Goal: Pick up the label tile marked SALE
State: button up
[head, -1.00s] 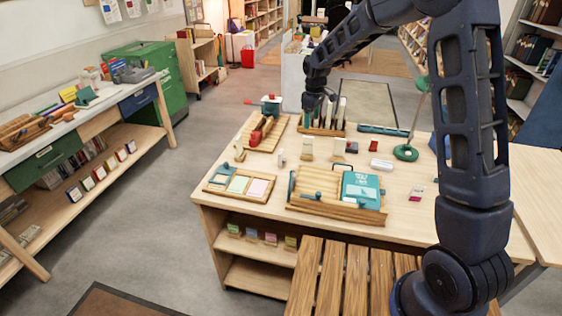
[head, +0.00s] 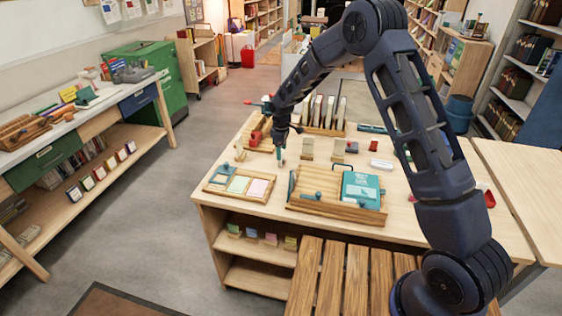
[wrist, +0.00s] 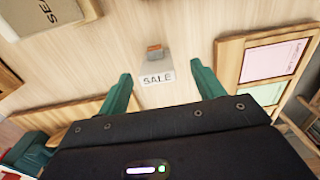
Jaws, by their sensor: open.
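The label tile marked SALE (wrist: 157,77) is a small white block with dark letters and an orange-brown piece behind its top. In the wrist view it stands on the pale wooden table, a little beyond and between the fingertips. My gripper (wrist: 160,80) has two green fingers, apart, with nothing between them touching the tile. In the head view my gripper (head: 281,152) is low over the table, between the card tray and the rack with red pieces, and it mostly hides the tile there.
The card tray (head: 207,186) is close by in front; its pink card (wrist: 273,59) shows at right in the wrist view. A slatted wooden stand (head: 310,204) with a teal book (head: 361,190) is to the right. Upright holders (head: 308,149) stand nearby. A block with letters (wrist: 42,17) is upper left.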

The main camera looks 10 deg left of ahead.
jog(key=shift+w+a+f, duration=0.1)
jog(key=shift+w+f, duration=0.05)
jog(key=shift+f, duration=1.4)
jog(key=shift+w+a+f, duration=0.1)
jog(key=shift+f, duration=1.4)
jog(key=c, duration=1.1)
